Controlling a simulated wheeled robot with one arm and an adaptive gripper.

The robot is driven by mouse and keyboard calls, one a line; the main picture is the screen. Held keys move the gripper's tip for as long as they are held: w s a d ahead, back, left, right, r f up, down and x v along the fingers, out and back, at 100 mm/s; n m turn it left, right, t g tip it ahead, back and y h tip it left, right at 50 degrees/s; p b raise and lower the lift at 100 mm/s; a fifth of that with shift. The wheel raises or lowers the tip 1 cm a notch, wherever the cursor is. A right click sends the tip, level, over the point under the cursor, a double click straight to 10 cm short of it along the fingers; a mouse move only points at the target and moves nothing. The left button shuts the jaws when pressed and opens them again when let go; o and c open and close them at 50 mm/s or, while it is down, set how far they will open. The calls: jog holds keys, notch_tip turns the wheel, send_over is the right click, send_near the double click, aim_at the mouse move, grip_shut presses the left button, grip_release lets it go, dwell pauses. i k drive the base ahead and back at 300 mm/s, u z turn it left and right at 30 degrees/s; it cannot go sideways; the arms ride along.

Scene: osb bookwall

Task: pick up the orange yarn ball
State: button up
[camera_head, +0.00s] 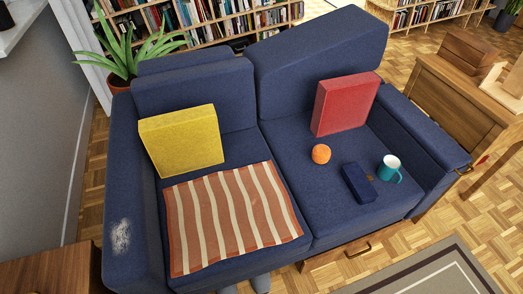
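The orange yarn ball (321,154) rests on the right seat cushion of a dark blue sofa (290,190). It sits in front of the red cushion (346,104), with a small gap that I cannot measure.
A yellow cushion (181,140) and a striped cloth (231,217) lie on the left seat. The sofa's arms and backrest surround the seats. A wooden cabinet (447,97) stands right. Two small grey shapes (262,284) at the bottom edge are unclear.

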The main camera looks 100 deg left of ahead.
aim_at(321, 153)
jog(key=u, duration=1.45)
jog(key=i, duration=1.8)
jog(key=u, duration=3.25)
